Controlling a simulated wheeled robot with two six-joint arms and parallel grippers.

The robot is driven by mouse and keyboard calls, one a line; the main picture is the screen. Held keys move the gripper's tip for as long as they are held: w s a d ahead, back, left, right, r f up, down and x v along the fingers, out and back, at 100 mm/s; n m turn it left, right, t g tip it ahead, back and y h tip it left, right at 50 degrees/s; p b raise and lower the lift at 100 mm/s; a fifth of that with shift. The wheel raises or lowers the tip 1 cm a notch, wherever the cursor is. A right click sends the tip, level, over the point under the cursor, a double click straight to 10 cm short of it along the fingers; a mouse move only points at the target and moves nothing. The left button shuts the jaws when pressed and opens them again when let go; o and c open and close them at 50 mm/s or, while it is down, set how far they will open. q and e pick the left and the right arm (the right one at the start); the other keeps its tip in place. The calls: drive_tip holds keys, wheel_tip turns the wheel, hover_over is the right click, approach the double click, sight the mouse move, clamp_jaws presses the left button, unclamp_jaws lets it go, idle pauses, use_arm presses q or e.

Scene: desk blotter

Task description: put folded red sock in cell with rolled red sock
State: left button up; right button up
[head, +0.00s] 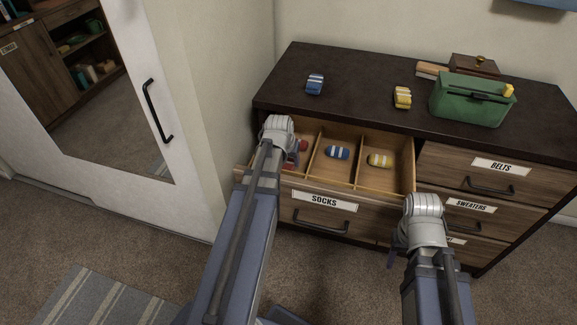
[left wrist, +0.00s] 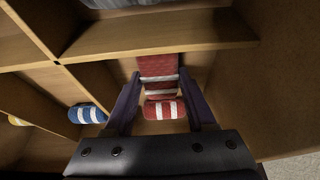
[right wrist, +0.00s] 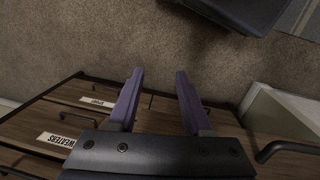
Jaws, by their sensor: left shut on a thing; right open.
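The folded red sock (left wrist: 158,72), red with white stripes, is between the fingertips of my left gripper (left wrist: 161,88), which is shut on it inside the left front cell of the open socks drawer (head: 350,187). The rolled red sock (left wrist: 165,109) lies in that same cell, very close to the folded one; whether they touch is unclear. In the head view a bit of red sock (head: 303,145) shows beside my left gripper (head: 291,158), whose wrist hides much of the cell. My right gripper (right wrist: 158,92) is open and empty, in front of the dresser over the carpet.
A rolled blue sock (head: 338,152) and a rolled yellow sock (head: 379,160) lie in neighbouring cells behind thin dividers. On the dresser top are a folded blue sock (head: 315,84), a folded yellow sock (head: 402,97), a green box (head: 468,104) and a wooden box (head: 474,66).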

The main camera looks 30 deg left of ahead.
use_arm(q)
drive_tip(key=shift+f, duration=0.15)
drive_tip(key=o, duration=1.3)
drive_tip(key=shift+o, duration=0.2)
drive_tip(key=shift+r+p, duration=0.25)
drive_tip(key=shift+p, duration=0.05)
drive_tip(key=p+v, duration=1)
drive_tip(key=v, duration=0.1)
drive_tip(key=shift+s+r+p, duration=0.3)
drive_tip(key=shift+r+p, duration=0.05)
drive_tip(key=shift+p, duration=0.05)
